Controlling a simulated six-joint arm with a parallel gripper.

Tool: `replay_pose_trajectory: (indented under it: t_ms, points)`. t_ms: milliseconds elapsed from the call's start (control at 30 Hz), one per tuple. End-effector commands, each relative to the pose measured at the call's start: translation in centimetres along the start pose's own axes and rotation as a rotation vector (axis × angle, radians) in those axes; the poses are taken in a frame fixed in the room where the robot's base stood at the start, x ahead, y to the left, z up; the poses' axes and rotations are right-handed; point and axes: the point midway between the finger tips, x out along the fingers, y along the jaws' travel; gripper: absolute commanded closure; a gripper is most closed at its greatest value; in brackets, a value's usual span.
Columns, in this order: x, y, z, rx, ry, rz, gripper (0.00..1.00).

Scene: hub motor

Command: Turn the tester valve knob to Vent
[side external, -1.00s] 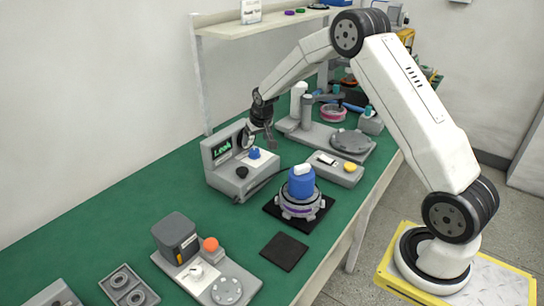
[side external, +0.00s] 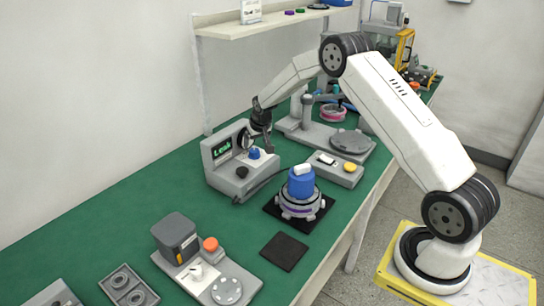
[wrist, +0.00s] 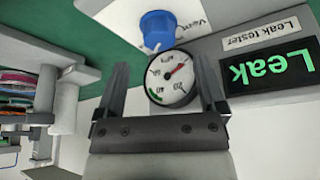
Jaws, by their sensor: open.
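The leak tester (side external: 212,175) is a grey box on the green bench, and its screen (side external: 222,148) reads "Leak" in green. The screen (wrist: 268,72) also shows upside down in the wrist view. The blue valve knob (side external: 254,153) sits on the tester's base; in the wrist view the knob (wrist: 157,28) stands on a white plate lettered "Vent" to its right. My gripper (side external: 264,138) is just above the knob. In the wrist view my gripper (wrist: 160,75) is open and empty, with a round gauge (wrist: 172,85) showing between its fingers and the knob beyond the fingertips.
A hub motor with a blue cap (side external: 301,183) stands on a black mat right of the tester, with a tube near it. A press-like station (side external: 305,115) stands behind. A small box with a yellow button (side external: 350,166) is nearby. The bench's front left has another fixture (side external: 215,285).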

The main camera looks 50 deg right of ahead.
Motion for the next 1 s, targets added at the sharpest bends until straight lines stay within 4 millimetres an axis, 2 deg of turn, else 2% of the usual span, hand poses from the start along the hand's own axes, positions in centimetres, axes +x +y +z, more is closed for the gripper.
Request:
replay_pose_trajectory:
  t_ms: [400,600,933,1000]
  points:
    - [4.0,0.0,0.0,0.0,0.0,-0.001,0.11]
    - [4.8,0.0,0.0,0.0,0.001,-0.001,0.11]
    - [4.9,0.0,0.0,0.0,0.002,-0.001,0.11]
    - [4.9,0.0,0.0,0.0,0.002,-0.001,0.33]
